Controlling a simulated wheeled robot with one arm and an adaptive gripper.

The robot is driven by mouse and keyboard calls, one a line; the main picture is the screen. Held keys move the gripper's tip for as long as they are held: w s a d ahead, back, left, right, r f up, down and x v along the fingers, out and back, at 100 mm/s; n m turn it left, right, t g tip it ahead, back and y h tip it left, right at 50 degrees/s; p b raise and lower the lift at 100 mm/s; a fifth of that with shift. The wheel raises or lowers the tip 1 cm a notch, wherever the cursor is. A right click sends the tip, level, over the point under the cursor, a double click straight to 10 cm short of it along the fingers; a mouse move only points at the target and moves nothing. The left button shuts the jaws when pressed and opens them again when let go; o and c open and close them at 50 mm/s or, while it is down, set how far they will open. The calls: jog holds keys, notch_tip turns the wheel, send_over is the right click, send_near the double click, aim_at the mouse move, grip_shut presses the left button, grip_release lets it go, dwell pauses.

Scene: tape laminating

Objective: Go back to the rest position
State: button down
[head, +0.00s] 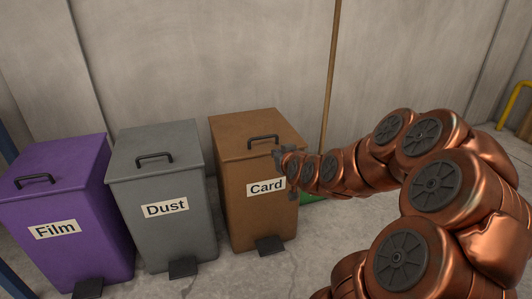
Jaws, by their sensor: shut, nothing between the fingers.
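My copper-coloured arm reaches in from the right of the head view. My gripper (283,158) is at its far end, small and dark, in front of the upper right part of the brown bin labelled Card (232,200). It shows no object in its fingers. The arm's end link hides part of the gripper and the bin's right side. I cannot tell whether the gripper touches the bin.
A grey bin labelled Dust (160,235) and a purple bin labelled Film (60,255) stand to the left, lids closed. A wooden pole (332,70) leans at the wall above something green (310,197). A yellow rail (510,105) is at far right. Concrete floor lies in front.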

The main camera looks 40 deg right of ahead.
jog(key=shift+r, duration=0.1)
jog(key=s+a+r+n+g+y+p, duration=0.25)
jog(key=s+a+r+p, duration=0.25)
jog(key=a+r+p, duration=0.5)
jog(key=s+a+r+n+g+y+p, duration=0.15)
jog(key=s+a+r+g+p, duration=0.25)
jog(key=a+r+p, duration=0.55)
jog(key=s+a+r+g+p, duration=0.3)
jog(key=s+r+g+p, duration=0.1)
jog(key=s+r+p, duration=0.8)
jog(key=s+a+r+g+p, duration=0.4)
jog(key=s+r+p, duration=0.7)
jog(key=p, duration=0.5)
jog(key=shift+s+a+r+m, duration=0.3)
jog(key=shift+s+r, duration=0.1)
jog(key=shift+s, duration=0.8)
jog(key=shift+g, duration=0.25)
